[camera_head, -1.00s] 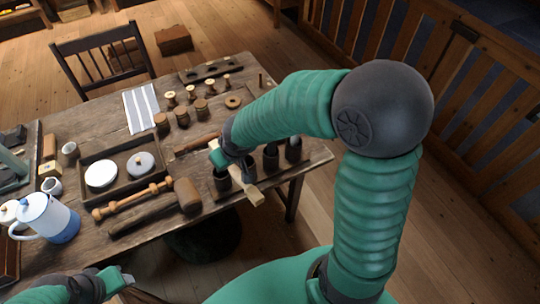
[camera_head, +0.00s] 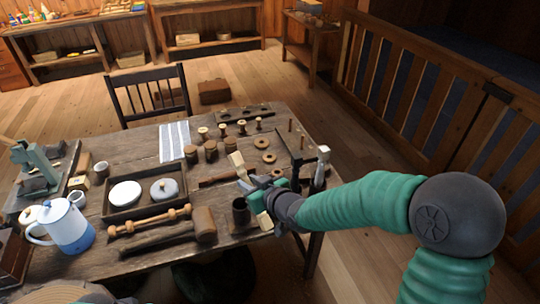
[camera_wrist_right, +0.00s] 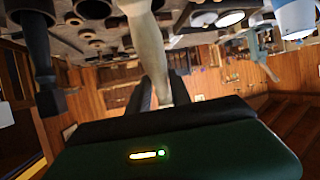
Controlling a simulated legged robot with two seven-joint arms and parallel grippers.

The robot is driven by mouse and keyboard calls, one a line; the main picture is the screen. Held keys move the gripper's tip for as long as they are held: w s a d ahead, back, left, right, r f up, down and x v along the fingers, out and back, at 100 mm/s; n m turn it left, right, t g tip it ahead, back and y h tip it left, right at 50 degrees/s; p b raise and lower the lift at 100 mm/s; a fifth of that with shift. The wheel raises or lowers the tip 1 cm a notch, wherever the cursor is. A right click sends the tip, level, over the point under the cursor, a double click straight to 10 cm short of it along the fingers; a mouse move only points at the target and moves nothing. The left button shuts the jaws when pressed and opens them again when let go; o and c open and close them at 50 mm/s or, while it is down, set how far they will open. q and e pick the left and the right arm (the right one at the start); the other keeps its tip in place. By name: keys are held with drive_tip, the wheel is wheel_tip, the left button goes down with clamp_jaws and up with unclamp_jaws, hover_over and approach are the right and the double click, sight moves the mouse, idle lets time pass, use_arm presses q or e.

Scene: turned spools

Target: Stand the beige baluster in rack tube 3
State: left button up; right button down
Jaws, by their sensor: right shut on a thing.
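The beige baluster (camera_head: 236,160) is tilted in my right gripper (camera_head: 254,187). Its upper end leans left and its lower end shows below the jaws, right of a dark rack tube (camera_head: 240,211). In the right wrist view the baluster (camera_wrist_right: 147,45) runs up from between the shut fingers. The rack lies along the table's front right edge. My arm hides most of its other tubes, so I cannot tell their numbers or whether the baluster touches one. My left gripper (camera_head: 92,294) is at the bottom edge, mostly cut off.
A wooden mallet (camera_head: 203,223) and a turned spindle (camera_head: 150,222) lie left of the rack. A tray (camera_head: 118,213) holds two pale round things.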

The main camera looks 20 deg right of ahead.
drive_tip(key=w+d+r+m+t+h+b, duration=0.35)
drive_tip(key=d+r+t+b, duration=0.4)
drive_tip(key=t, duration=0.25)
drive_tip(key=f+b, duration=0.2)
drive_tip(key=f, duration=0.1)
drive_tip(key=f+b, duration=0.2)
drive_tip(key=shift+w+a, duration=0.2)
drive_tip(key=shift+a, duration=0.1)
drive_tip(key=shift+d, duration=0.15)
drive_tip(key=shift+s+a+f, duration=0.15)
drive_tip(key=shift+a+f, duration=0.05)
drive_tip(key=shift+d+f+b, duration=0.1)
drive_tip(key=shift+f+b, duration=0.05)
drive_tip(key=shift+b, duration=0.15)
drive_tip(key=shift+f+b, duration=0.55)
